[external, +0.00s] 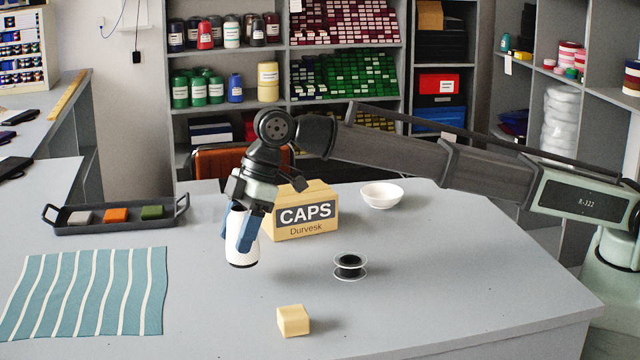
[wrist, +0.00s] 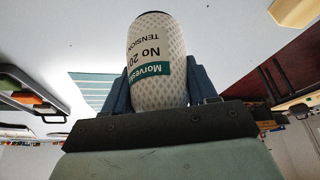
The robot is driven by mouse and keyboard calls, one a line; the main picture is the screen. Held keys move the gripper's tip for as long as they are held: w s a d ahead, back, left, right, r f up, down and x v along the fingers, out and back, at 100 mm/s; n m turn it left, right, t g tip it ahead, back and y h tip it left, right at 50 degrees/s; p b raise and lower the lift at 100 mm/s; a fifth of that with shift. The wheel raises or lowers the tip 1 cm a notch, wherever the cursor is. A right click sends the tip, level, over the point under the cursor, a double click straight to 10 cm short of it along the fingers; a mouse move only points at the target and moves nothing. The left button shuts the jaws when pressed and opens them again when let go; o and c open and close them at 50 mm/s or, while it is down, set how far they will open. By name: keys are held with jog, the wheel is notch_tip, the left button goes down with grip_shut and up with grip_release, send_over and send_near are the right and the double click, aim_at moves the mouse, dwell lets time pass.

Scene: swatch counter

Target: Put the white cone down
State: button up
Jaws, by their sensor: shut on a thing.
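The white cone (external: 243,249) is a pale, tapered spool with a dark rim at its lower end. In the wrist view the cone (wrist: 157,65) shows a fine dotted pattern and a green and white label. My gripper (external: 241,236) is shut on it, with a blue finger on each side. The cone hangs close to upright over the grey counter (external: 200,310), left of the CAPS box. I cannot tell whether its lower end touches the counter. The fingers hide part of its sides.
The cardboard CAPS box (external: 303,212) stands close behind and right. A white bowl (external: 381,195), a dark spool (external: 350,267) and a yellow block (external: 293,321) are to the right. A striped teal cloth (external: 88,292) and a dark tray (external: 75,226) with coloured blocks lie left.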

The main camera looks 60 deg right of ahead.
jog(key=shift+f, duration=1.75)
jog(key=o, duration=1.1)
jog(key=shift+f, duration=0.15)
jog(key=v, duration=1.2)
